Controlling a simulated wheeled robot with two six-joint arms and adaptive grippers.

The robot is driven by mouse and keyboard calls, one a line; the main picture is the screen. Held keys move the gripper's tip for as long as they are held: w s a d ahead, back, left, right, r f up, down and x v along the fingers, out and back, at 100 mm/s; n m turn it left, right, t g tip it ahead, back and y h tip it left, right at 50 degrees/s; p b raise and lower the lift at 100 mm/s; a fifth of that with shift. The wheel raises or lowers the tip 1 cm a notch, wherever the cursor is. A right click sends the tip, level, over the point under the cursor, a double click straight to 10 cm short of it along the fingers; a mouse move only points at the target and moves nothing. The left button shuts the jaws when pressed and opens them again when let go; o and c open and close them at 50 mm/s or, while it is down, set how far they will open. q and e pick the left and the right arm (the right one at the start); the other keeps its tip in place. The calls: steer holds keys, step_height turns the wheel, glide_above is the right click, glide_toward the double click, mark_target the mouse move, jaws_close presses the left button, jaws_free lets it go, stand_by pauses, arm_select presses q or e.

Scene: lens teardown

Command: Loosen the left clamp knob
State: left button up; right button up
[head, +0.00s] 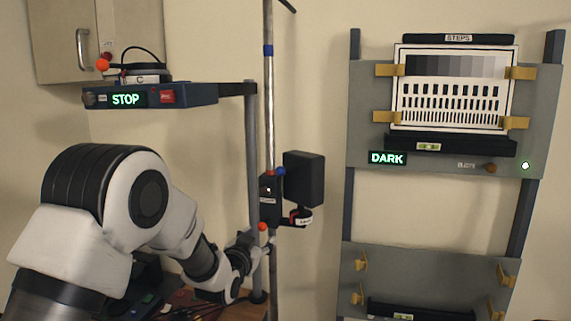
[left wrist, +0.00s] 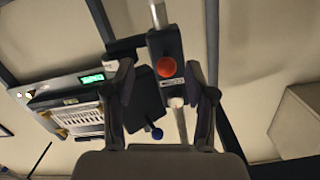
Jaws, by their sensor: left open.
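A round red knob (head: 262,226) sits low on the clamp at the metal pole, just above my left gripper (head: 257,243). In the left wrist view the red knob (left wrist: 166,67) faces the camera on a dark clamp block (left wrist: 166,46). My left gripper is open, with one finger on each side of the knob in that picture. I see no contact, and cannot tell how far the fingertips are from it. A blue knob (head: 280,171) is higher on the clamp, beside a black box (head: 304,178). My right gripper is out of view.
A thicker grey post (head: 251,180) stands just left of the pole (head: 269,100). A shelf unit reading STOP (head: 125,99) is above my left arm. A rack with a striped chart (head: 450,88) and DARK display (head: 388,158) stands to the right. Cables lie below the gripper.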

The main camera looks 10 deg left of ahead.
arm_select(q)
steer(key=p, duration=0.1)
glide_toward(266, 193)
step_height(266, 193, down, 3)
steer(key=w, duration=0.3)
step_height(266, 193, up, 4)
steer(key=s+t+p, duration=0.1)
steer(key=s, duration=0.1)
steer(key=w+p, duration=0.1)
steer(key=w, duration=0.1)
steer(key=w+f+p, duration=0.1)
steer(key=w, duration=0.2)
steer(key=w+f+p, duration=0.1)
steer(key=w, duration=0.2)
steer(key=shift+w+d+p, duration=0.2)
steer(key=shift+p, duration=0.1)
steer(key=shift+s+a+r, duration=0.25)
steer(key=shift+s+a, duration=0.05)
steer(key=shift+s, duration=0.2)
steer(key=c, duration=0.4)
steer(key=shift+w+d, duration=0.1)
jaws_close()
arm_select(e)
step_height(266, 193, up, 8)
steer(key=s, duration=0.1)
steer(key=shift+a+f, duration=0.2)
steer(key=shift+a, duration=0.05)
